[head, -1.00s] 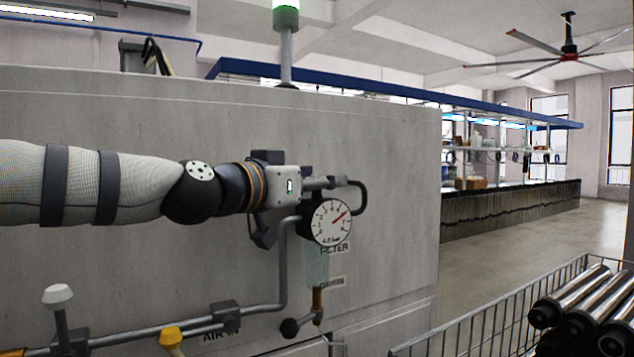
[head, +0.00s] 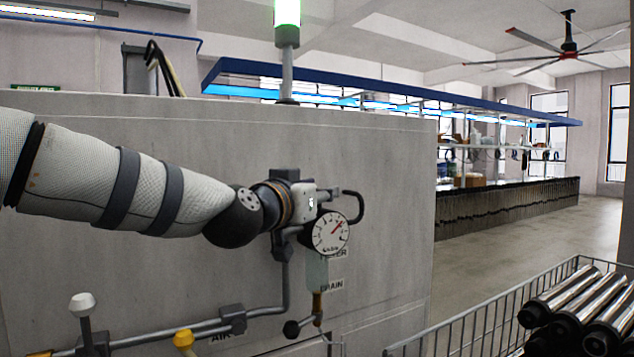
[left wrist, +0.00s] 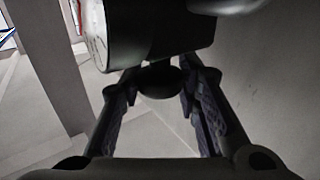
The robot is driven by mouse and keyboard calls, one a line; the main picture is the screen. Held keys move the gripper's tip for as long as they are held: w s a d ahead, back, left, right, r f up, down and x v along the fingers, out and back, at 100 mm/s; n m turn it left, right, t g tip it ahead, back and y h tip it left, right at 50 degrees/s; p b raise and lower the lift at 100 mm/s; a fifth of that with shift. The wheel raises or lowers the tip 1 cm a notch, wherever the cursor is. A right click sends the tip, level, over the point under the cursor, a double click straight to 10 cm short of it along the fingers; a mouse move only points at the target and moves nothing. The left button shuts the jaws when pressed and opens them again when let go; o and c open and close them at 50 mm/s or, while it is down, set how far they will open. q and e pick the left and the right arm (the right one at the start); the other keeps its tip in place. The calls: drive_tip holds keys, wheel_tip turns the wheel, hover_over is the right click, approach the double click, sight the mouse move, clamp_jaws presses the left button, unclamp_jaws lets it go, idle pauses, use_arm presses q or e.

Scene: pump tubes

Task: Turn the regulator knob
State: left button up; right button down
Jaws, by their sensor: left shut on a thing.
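My left gripper (head: 316,197) reaches in from the left to the regulator on the grey cabinet. In the left wrist view, its two fingers (left wrist: 157,88) close on a dark round knob (left wrist: 160,79), which I take to be the regulator knob. In the head view the gripper hides the knob. The white-faced pressure gauge (head: 330,232) sits just below and right of the gripper, its red needle pointing up and right. The gauge housing also shows at the top of the left wrist view (left wrist: 122,35). My right gripper is not in view.
A filter bowl (head: 316,272) hangs below the gauge, with a drain fitting under it. A grey pipe and white (head: 82,305) and yellow (head: 183,339) handles are at lower left. A black hose (head: 355,207) curves beside the gauge. A wire basket (head: 470,325) with metal tubes stands at lower right.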

use_arm(q)
drive_tip(key=n+t+y, duration=0.1)
drive_tip(key=n+y, duration=0.1)
drive_tip(key=y, duration=0.1)
drive_tip(key=shift+d+r, duration=0.1)
drive_tip(key=shift+n+y, duration=0.6)
drive_tip(key=shift+y, duration=0.6)
drive_tip(key=o, duration=1.2)
drive_tip(key=shift+c, duration=0.2)
drive_tip(key=s+a, duration=0.1)
drive_tip(key=s, duration=1.1)
drive_tip(key=shift+a, duration=0.4)
